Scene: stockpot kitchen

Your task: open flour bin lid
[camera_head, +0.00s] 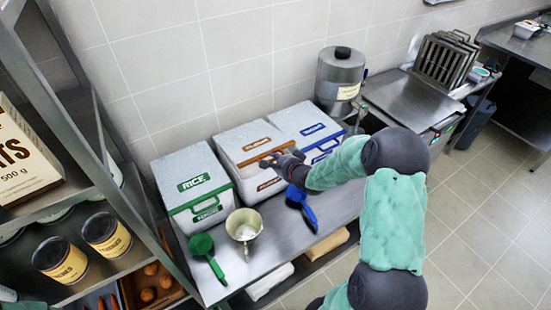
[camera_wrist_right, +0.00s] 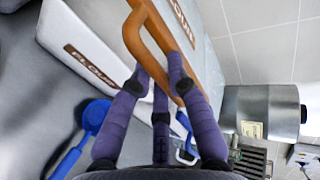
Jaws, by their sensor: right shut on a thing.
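The flour bin (camera_head: 250,187) is the white middle bin of three on the steel counter, with a brown handle and brown labels. Its lid (camera_head: 238,137) looks down on the bin in the head view. My right gripper (camera_head: 274,161) reaches in from the right to the front edge of this lid. In the right wrist view, the orange-brown loop handle (camera_wrist_right: 150,42) lies between the purple fingers of the gripper (camera_wrist_right: 161,82), which are shut on it. The fingers hide part of the handle. My left gripper is not in view.
A green-trimmed rice bin (camera_head: 183,169) stands left and a blue-trimmed bin (camera_head: 296,118) right. A steel pot (camera_head: 338,78) is behind; shelving (camera_head: 82,90) is at left.

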